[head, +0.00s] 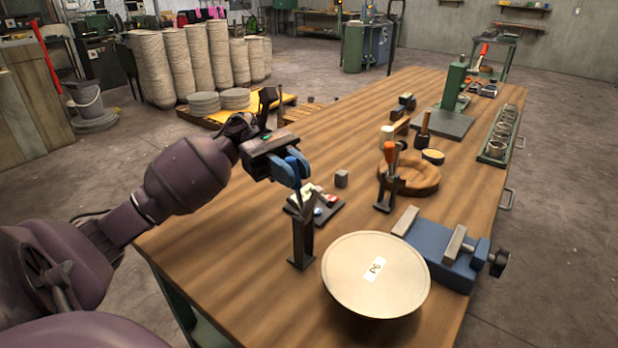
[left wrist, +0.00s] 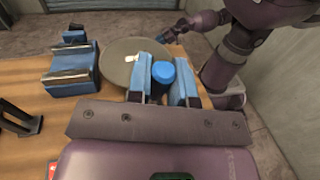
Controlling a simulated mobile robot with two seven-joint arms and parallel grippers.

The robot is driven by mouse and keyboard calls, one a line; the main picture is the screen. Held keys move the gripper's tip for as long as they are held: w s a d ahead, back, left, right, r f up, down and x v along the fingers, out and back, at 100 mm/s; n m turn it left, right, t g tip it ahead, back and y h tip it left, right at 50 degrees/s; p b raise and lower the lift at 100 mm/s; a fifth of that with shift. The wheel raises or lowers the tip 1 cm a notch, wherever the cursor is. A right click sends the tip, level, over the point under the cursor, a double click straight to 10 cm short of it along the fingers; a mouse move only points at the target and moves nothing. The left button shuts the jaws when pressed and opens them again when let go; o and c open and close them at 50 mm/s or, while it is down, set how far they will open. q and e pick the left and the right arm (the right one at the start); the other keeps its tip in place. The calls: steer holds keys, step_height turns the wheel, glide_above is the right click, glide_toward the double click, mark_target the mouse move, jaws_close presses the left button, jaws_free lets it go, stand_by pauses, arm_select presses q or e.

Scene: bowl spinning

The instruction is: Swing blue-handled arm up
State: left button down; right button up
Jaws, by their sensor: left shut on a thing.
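The thin dark arm above the post rises up to my left gripper (head: 292,171). In the left wrist view, the blue handle (left wrist: 160,76) sits between the two blue fingers of my left gripper (left wrist: 163,70), which is shut on it. In the head view the fingers mostly hide the handle. My right gripper looks small and dark at the top of the left wrist view (left wrist: 165,35); its fingers cannot be made out.
A blue vise (head: 440,255) stands right of the disc. An orange-handled clamp (head: 388,172) and a wooden ring (head: 415,178) stand behind it. A small dark tray (head: 326,212) of coloured parts lies behind the post. The table's left front is bare.

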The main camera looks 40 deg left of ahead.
arm_select(q)
steer(key=shift+a+f+h, duration=0.3)
steer(key=shift+a+h, duration=0.15)
steer(key=shift+h, duration=0.15)
steer(key=shift+a+m+h+b, duration=0.3)
steer(key=shift+a+h+b, duration=0.05)
steer(key=shift+h+b, duration=0.15)
steer(key=c, duration=1)
jaws_free()
steer(key=shift+a, duration=0.1)
steer(key=shift+b+v, duration=0.75)
steer(key=shift+v, duration=4.6)
steer(key=shift+f, duration=0.1)
